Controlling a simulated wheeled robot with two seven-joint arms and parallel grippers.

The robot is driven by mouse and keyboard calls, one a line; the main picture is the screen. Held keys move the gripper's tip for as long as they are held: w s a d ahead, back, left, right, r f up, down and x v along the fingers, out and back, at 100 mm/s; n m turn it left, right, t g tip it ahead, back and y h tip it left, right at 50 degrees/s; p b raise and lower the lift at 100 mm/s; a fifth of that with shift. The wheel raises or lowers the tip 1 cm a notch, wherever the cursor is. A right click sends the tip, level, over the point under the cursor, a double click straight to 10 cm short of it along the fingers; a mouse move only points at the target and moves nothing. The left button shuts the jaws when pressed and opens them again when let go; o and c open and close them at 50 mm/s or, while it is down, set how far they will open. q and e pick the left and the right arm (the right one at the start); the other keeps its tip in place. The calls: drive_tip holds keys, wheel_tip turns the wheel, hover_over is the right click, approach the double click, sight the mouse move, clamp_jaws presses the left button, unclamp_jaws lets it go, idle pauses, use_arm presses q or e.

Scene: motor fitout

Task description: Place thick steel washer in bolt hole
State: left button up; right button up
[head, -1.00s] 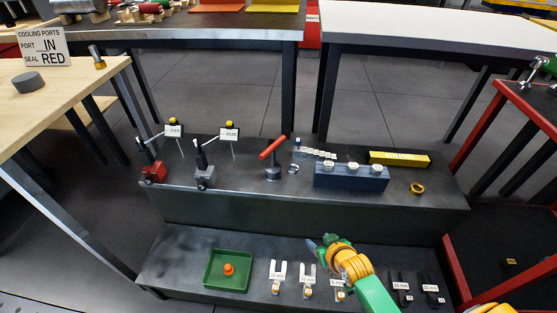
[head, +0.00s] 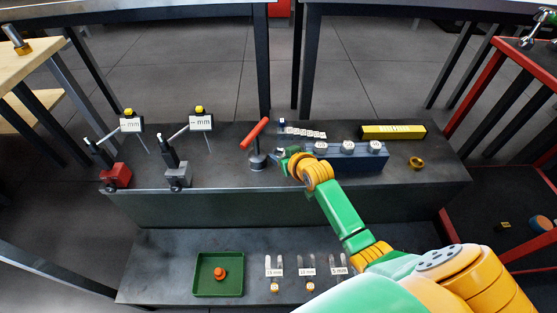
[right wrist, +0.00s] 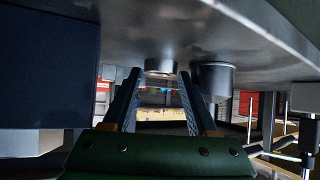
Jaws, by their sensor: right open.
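My right gripper (head: 284,153) is open over the upper shelf (head: 220,175), between the red-handled tool and the blue block. In the right wrist view, which looks upside down, its two fingers (right wrist: 158,95) stand apart. A short shiny round metal piece (right wrist: 160,67), which looks like the thick steel washer, lies on the shelf surface in the gap between the fingertips. I cannot tell whether they touch it. In the head view my gripper hides it. I cannot make out the bolt hole. My left gripper is not in view.
The red-handled tool (head: 256,145) stands close left of my right gripper. The blue block (head: 350,164) with white-topped pieces is close on its right. A brass ring (head: 416,162) and yellow box (head: 393,132) lie farther right. A green tray (head: 219,274) is on the lower shelf.

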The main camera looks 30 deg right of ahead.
drive_tip(key=shift+w+f, duration=0.25)
drive_tip(key=shift+w, duration=0.15)
clamp_jaws()
drive_tip(key=shift+r, duration=0.15)
